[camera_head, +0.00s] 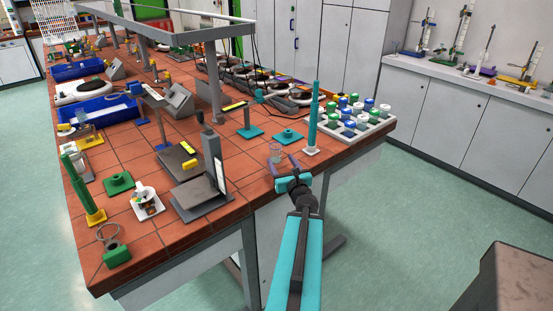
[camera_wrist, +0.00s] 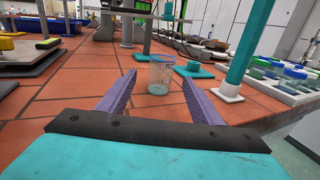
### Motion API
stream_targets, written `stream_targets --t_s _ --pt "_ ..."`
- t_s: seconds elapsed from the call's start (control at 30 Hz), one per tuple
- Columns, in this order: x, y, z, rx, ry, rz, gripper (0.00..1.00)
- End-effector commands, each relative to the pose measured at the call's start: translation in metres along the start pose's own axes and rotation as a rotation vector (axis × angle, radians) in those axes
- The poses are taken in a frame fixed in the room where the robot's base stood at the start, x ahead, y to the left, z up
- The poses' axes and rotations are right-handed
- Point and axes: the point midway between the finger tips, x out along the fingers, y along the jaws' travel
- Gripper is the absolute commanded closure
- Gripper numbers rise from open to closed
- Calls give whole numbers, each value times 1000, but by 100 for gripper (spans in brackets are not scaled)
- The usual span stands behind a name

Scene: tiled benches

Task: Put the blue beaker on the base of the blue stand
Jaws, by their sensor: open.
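A small clear glass beaker (camera_head: 275,152) with a faint blue tint stands upright near the table's front edge. In the wrist view the beaker (camera_wrist: 161,75) shows between the fingertips, a little ahead of them. My gripper (camera_head: 281,163) is open and empty, low over the tiles; its two purple fingers (camera_wrist: 158,82) point at the beaker, with no visible contact. On the far right bench, a stand with a blue base (camera_head: 413,53) is leftmost in a row of stands. Teal bases (camera_head: 250,132) also stand on the tiled table, one with a rod.
A tall teal cylinder on a white foot (camera_head: 312,150) stands just right of the beaker. A white rack of capped jars (camera_head: 343,136) lies beyond it. A balance-like grey device (camera_head: 212,165) is at left. Green floor separates the tiled table from the right bench (camera_head: 465,79).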

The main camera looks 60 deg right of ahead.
Motion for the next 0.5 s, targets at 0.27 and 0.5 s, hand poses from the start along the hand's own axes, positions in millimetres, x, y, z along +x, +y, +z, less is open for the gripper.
stream_targets --t_s 0.27,0.5 --pt "4 0 -2 -1 -2 -2 41" --pt "6 0 -2 -2 -2 -4 41"
